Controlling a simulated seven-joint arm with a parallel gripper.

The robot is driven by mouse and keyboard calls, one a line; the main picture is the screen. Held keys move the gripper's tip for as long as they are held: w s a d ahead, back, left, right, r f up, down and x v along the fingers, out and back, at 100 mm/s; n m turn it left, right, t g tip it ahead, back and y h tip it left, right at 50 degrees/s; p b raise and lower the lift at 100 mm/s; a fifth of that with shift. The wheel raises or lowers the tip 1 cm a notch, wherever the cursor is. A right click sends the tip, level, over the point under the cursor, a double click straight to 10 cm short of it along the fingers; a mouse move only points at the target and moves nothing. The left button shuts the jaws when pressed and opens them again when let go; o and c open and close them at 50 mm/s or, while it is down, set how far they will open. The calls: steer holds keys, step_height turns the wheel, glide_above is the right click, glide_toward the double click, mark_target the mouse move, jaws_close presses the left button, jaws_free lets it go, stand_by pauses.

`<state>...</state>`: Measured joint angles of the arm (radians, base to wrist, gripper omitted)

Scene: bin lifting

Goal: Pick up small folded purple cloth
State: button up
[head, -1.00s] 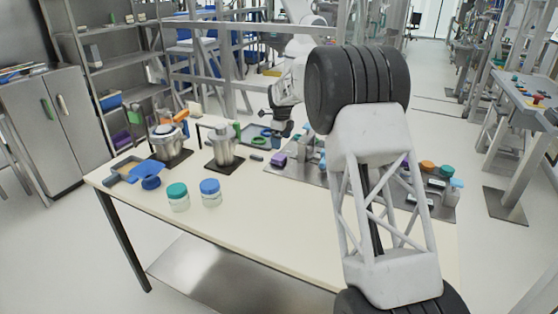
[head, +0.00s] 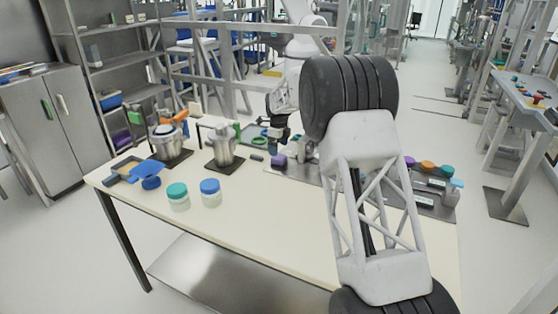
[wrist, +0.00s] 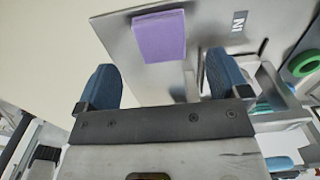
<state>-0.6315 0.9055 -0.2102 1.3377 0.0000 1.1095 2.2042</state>
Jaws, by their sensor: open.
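The small folded purple cloth (wrist: 159,36) lies flat on a grey metal plate (wrist: 118,50) in the wrist view, near the top middle. In the head view the cloth (head: 278,160) shows as a small purple block at the plate's left end. My gripper (wrist: 163,79) is open, with its two blue fingers apart and nothing between them. In the wrist view the cloth lies beyond the fingertips, between their two lines and a little toward the left finger. I cannot tell the height of the fingers above the plate.
In the head view, jars with teal (head: 177,191) and blue (head: 210,187) lids stand on the table (head: 255,230). Metal vessels (head: 224,146) stand behind them. A green ring (wrist: 303,63) is at the wrist view's right. The table front is clear.

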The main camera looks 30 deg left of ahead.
steer(key=shift+f, duration=0.1)
steer(key=shift+d+f, duration=0.1)
steer(key=shift+f, duration=2.4)
steer(key=shift+c, duration=0.2)
steer(key=c, duration=1)
steer(key=shift+r, duration=0.2)
steer(key=shift+w+r, duration=0.1)
steer(key=shift+r, duration=1.55)
steer(key=shift+s+d+r, duration=0.2)
steer(key=shift+s+d, duration=1.35)
steer(key=shift+s, duration=0.65)
steer(key=shift+s+d+r, duration=0.25)
steer(key=shift+s+d, duration=1.3)
steer(key=shift+s, duration=0.6)
steer(key=shift+s+d+r, duration=0.2)
steer(key=shift+s+d, duration=1.35)
steer(key=shift+s, duration=0.65)
